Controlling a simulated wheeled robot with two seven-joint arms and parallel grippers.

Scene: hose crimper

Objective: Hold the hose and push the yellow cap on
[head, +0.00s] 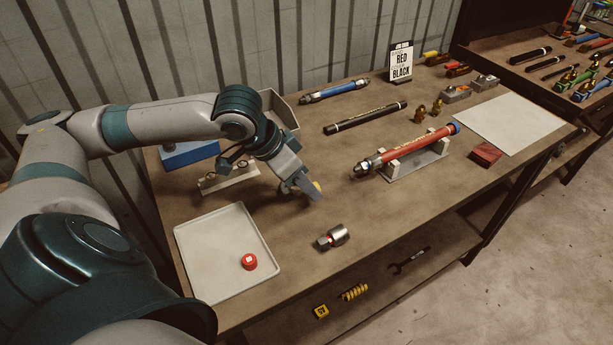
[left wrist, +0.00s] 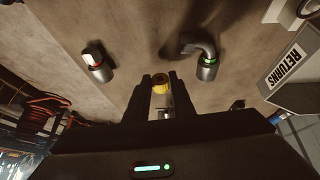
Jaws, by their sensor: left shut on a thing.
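My left gripper (head: 308,192) is shut on a small piece with a yellow end, which looks like the yellow cap (head: 317,187). In the left wrist view the yellow end (left wrist: 161,86) shows between the two fingers, with a paler, silvery part below it. The gripper is low over the middle of the table. The red hose (head: 413,146) lies in a white cradle (head: 420,163) to the right, apart from the gripper. Its near left end has a silver fitting (head: 366,167); its far end is blue. My right gripper is not in view.
A white tray (head: 192,241) holds a red cap (head: 249,262). A silver fitting (head: 333,237) lies in front. Blue (head: 335,91) and black (head: 365,117) hoses lie behind. The wrist view shows a red-ringed fitting (left wrist: 99,67), a green-ringed elbow (left wrist: 207,67) and a RETURNS box (left wrist: 292,65).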

